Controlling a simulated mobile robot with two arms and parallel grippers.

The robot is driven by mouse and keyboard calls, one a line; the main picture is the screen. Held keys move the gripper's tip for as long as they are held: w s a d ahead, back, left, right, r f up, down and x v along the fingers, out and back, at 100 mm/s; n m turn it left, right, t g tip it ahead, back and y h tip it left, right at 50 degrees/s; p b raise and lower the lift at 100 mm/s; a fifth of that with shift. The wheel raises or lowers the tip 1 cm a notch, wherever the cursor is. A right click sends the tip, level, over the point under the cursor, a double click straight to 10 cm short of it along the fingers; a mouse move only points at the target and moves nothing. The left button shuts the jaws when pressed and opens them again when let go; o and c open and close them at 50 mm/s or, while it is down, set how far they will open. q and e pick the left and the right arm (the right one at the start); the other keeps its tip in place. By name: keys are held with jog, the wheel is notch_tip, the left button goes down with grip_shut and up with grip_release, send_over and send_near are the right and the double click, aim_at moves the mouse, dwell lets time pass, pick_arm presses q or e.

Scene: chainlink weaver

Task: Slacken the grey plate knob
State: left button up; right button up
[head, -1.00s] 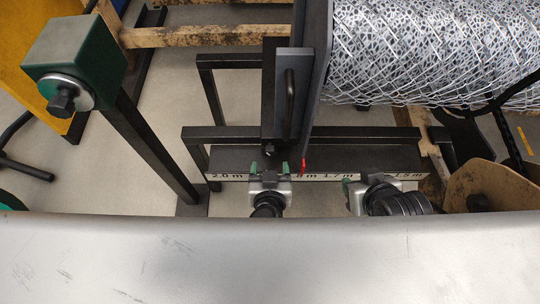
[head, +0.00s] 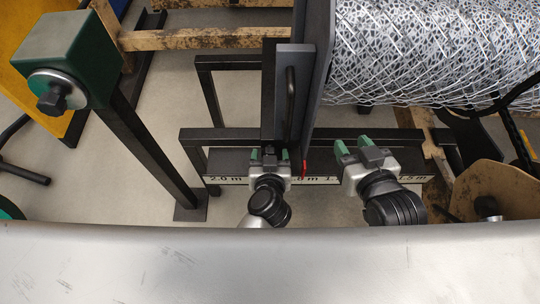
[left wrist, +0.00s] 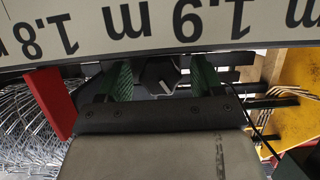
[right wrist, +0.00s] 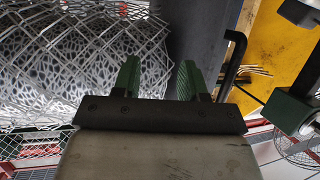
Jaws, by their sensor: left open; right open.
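The grey plate (head: 317,80) stands upright across the rail, with a black bar handle (head: 291,92) on its side bracket. In the left wrist view a dark faceted knob (left wrist: 160,76) with a light mark shows between the green fingers of my left gripper (left wrist: 153,80). The fingers stand on either side of it, apart; I cannot tell if either touches. In the head view my left gripper (head: 270,154) is at the plate's foot, and the knob is mostly hidden there. My right gripper (head: 354,144) is open and empty, right of the plate; its fingers (right wrist: 158,80) point toward mesh.
A scale strip (head: 225,181) with metre marks runs along the rail, and a red pointer (head: 303,167) sits by the plate. A wire mesh roll (head: 430,50) fills the upper right. A green box on a post (head: 80,55) stands at left. A silver surface (head: 270,265) spans the front.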

pick_arm(q)
jog(key=c, duration=0.9)
jog(key=shift+r+n+p, duration=0.15)
jog(key=shift+n+p, duration=0.15)
jog(key=shift+p, duration=0.75)
jog(key=shift+n+h+p, duration=0.4)
jog(key=shift+h+p, duration=0.1)
jog(key=shift+p, duration=0.6)
jog(key=shift+n+h+p, duration=0.3)
jog(key=shift+n+p, duration=0.2)
jog(key=shift+p, duration=0.4)
pick_arm(e)
jog(key=shift+s+d+f+g+h, duration=0.7)
jog(key=shift+s+d+f+g, duration=0.4)
jog(key=shift+s+g, duration=1.65)
jog(key=shift+s+d+f+g+h, duration=0.7)
jog(key=shift+s+d+f+g, duration=0.35)
jog(key=shift+s+g, duration=1.7)
pick_arm(q)
jog(key=shift+n+h+p, duration=0.5)
jog(key=shift+n+p, duration=0.1)
jog(key=shift+n+h, duration=0.3)
jog(key=shift+n, duration=0.2)
pick_arm(e)
jog(key=x, duration=0.6)
jog(key=shift+s+f+m, duration=0.2)
jog(key=shift+s+m, duration=0.05)
jog(key=shift+m, duration=0.05)
jog(key=shift+f, duration=0.1)
